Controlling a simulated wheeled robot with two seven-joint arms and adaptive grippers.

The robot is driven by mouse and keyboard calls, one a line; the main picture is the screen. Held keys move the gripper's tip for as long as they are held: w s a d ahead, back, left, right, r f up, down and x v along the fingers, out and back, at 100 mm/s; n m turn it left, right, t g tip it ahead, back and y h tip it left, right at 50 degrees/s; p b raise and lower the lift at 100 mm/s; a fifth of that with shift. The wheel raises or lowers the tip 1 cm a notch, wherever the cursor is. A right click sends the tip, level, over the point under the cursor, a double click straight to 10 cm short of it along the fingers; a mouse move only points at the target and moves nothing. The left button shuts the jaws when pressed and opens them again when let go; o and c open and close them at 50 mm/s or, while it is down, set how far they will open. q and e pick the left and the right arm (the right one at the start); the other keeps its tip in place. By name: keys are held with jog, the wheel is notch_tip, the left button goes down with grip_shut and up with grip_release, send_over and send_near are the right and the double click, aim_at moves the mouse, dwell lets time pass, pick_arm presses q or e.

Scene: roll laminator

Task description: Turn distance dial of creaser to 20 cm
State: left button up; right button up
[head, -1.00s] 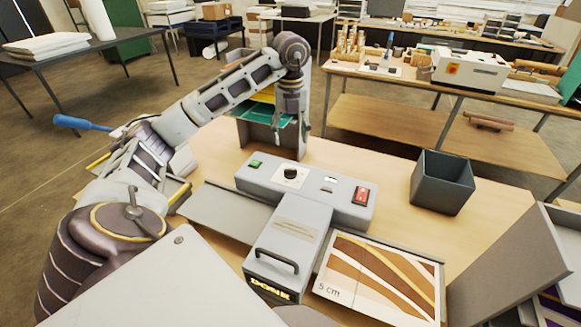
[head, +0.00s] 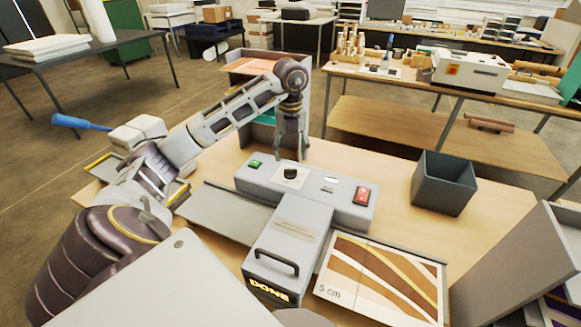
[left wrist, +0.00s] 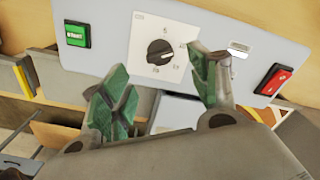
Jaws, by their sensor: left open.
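The creaser (head: 300,220) is a grey machine on the wooden table, with a control panel along its back. Its black distance dial (head: 290,173) sits on a white plate between a green START button (head: 255,164) and a red switch (head: 362,194). In the left wrist view the dial (left wrist: 159,52) shows numbers around it, mostly too small to read. My left gripper (head: 291,152) points down just behind and above the dial. In the left wrist view its green-padded fingers (left wrist: 160,88) are apart, with nothing between them. My right gripper is not in view.
A dark open bin (head: 443,183) stands right of the creaser. A striped brown-and-white sheet marked 5 cm (head: 380,280) lies at the creaser's front right. A grey shelf unit (head: 312,95) stands behind my left gripper. A DONE label (head: 270,288) is on the creaser's front.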

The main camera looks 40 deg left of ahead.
aim_at(291, 169)
pick_arm(q)
jog(key=shift+f+p, duration=0.35)
jog(key=shift+f, duration=2.95)
jog(key=shift+c, duration=0.2)
jog(key=c, duration=1)
